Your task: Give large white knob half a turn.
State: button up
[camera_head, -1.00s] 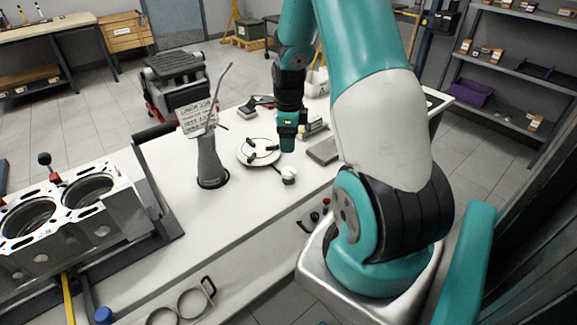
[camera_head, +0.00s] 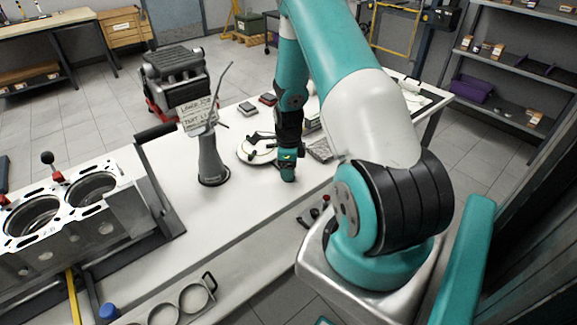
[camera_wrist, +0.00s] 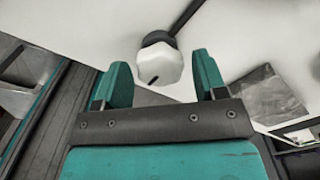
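The large white knob (camera_wrist: 160,66) shows in the wrist view as a faceted white cap with a short dark mark near its lower edge. A dark round part shows behind its upper edge, with a dark bar running up and right. My gripper (camera_wrist: 162,60) is open, with one teal finger on each side of the knob and a visible gap to both. In the head view my gripper (camera_head: 288,168) points down at the worktop, right of the round white plate (camera_head: 250,157), and hides the knob.
A grey stand with a written card (camera_head: 209,158) rises left of the plate. An engine block (camera_head: 70,215) stands at the left. A flat grey block (camera_head: 320,150) lies right of my gripper. The front of the white worktop (camera_head: 235,215) is clear.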

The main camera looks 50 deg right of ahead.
jog(key=c, duration=0.7)
jog(key=shift+n, duration=0.3)
